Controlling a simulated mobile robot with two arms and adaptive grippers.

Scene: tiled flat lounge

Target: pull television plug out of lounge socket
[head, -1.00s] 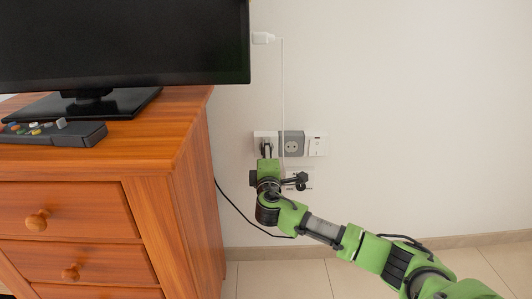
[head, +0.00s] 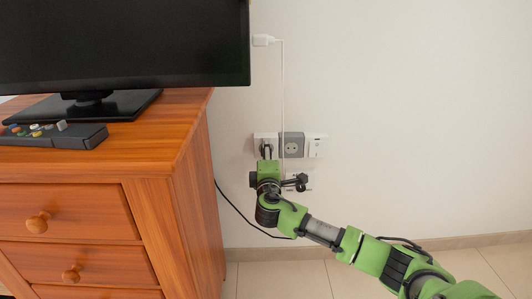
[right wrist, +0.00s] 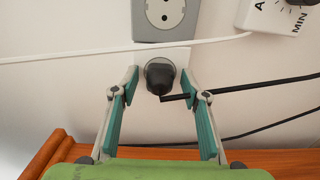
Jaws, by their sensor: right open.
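The black television plug (right wrist: 160,76) sits in a white wall socket (right wrist: 181,55), seen in the right wrist view. Its black cable (right wrist: 265,85) leads off to the right, past the right finger. My right gripper (right wrist: 161,82) is open, with one teal-padded finger on each side of the plug; a gap shows on both sides. In the head view my right gripper (head: 266,149) is at the leftmost white socket (head: 262,135) and hides the plug. The television (head: 120,40) stands on the wooden cabinet at left. My left gripper is not in view.
A white cable (head: 283,100) hangs down in front of the sockets. The wooden cabinet (head: 190,190) stands close on the left. The wall to the right is clear.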

